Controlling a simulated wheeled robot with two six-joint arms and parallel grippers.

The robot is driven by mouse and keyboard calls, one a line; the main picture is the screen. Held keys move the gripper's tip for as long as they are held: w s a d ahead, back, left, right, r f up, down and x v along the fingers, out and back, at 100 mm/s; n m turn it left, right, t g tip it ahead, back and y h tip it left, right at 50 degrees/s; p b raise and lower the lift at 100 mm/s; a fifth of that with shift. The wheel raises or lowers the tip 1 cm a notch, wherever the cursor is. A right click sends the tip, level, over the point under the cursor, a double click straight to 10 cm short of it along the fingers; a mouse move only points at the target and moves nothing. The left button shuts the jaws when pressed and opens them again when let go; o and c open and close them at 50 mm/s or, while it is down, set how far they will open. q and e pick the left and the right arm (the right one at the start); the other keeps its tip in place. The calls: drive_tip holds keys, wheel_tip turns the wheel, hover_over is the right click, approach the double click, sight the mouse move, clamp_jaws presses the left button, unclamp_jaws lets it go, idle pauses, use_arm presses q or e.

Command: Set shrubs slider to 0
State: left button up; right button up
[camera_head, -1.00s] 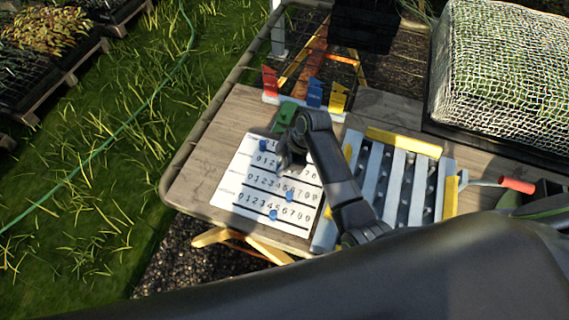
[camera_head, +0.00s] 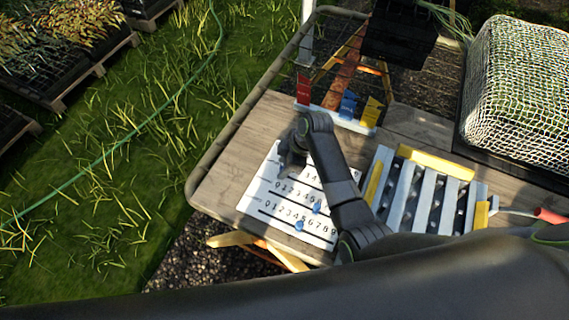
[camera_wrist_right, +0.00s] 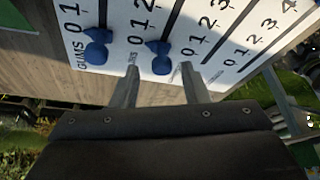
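The white slider board (camera_head: 262,205) lies on the table, with printed number rows and blue knobs. My right gripper (camera_head: 289,165) is over its upper rows and hides part of them. In the right wrist view the gripper (camera_wrist_right: 160,70) is open, its fingertips on either side of a blue knob (camera_wrist_right: 160,65) near the row's 0 end. I cannot tell whether they touch it; that row's label is too small to read. Another knob (camera_wrist_right: 97,52) sits in the row marked GUMS, near its 0. Two lower knobs (camera_head: 317,207) (camera_head: 299,225) show in the head view. My left gripper is out of view.
A slatted rack (camera_head: 427,205) with yellow ends stands right of the board. Red, blue and yellow flags (camera_head: 348,104) stand behind it. A netted tray (camera_head: 520,90) is at the back right. The table's left part (camera_head: 235,165) is clear.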

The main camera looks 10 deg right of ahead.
drive_tip(key=shift+d, duration=0.1)
drive_tip(key=v, duration=1.7)
drive_tip(key=shift+r+p, duration=0.2)
drive_tip(key=shift+p, duration=0.25)
